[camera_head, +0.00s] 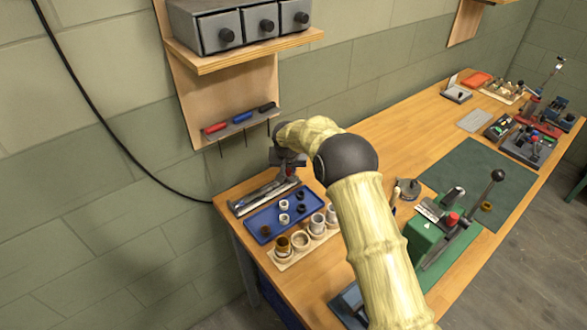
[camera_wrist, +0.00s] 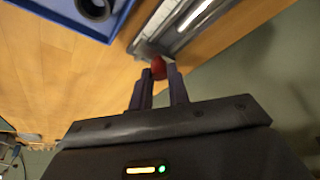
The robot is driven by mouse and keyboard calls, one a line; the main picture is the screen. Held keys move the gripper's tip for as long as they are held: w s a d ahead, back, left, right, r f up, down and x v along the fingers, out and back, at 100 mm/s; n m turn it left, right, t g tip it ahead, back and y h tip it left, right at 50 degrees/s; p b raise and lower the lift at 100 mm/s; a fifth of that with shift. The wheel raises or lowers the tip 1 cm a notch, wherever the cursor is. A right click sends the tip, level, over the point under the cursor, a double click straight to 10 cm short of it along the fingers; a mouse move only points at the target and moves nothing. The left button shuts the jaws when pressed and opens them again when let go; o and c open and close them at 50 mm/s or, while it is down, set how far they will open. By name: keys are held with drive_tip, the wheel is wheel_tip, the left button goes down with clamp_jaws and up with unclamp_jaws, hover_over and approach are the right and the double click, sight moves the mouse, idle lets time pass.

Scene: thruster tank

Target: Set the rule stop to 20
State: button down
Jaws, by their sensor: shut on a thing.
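The rule (camera_head: 262,197) is a long grey metal bar at the left end of the wooden bench, along the blue tray. One end of it also shows in the wrist view (camera_wrist: 184,24). A red knob (camera_wrist: 158,67), which looks like part of the rule stop, sits at that end. My gripper (camera_wrist: 160,76) is shut on the red knob, one finger on each side. In the head view my gripper (camera_head: 287,172) is over the far end of the rule, partly hidden by my wrist. The scale marks are too small to read.
The blue tray (camera_head: 256,217) with small black and white rings lies beside the rule. A wooden block with several cups (camera_head: 301,241) stands nearer. A wall shelf with grey drawers (camera_head: 220,32) hangs above, with a small tool rack (camera_head: 239,122) below. A green lever device (camera_head: 424,238) stands right.

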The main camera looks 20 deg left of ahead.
drive_tip(key=c, duration=1.3)
unclamp_jaws()
drive_tip(key=shift+c, duration=0.2)
drive_tip(key=shift+r, duration=0.15)
drive_tip(key=b+v, duration=0.2)
drive_tip(key=v, duration=1.5)
drive_tip(key=shift+s, duration=0.2)
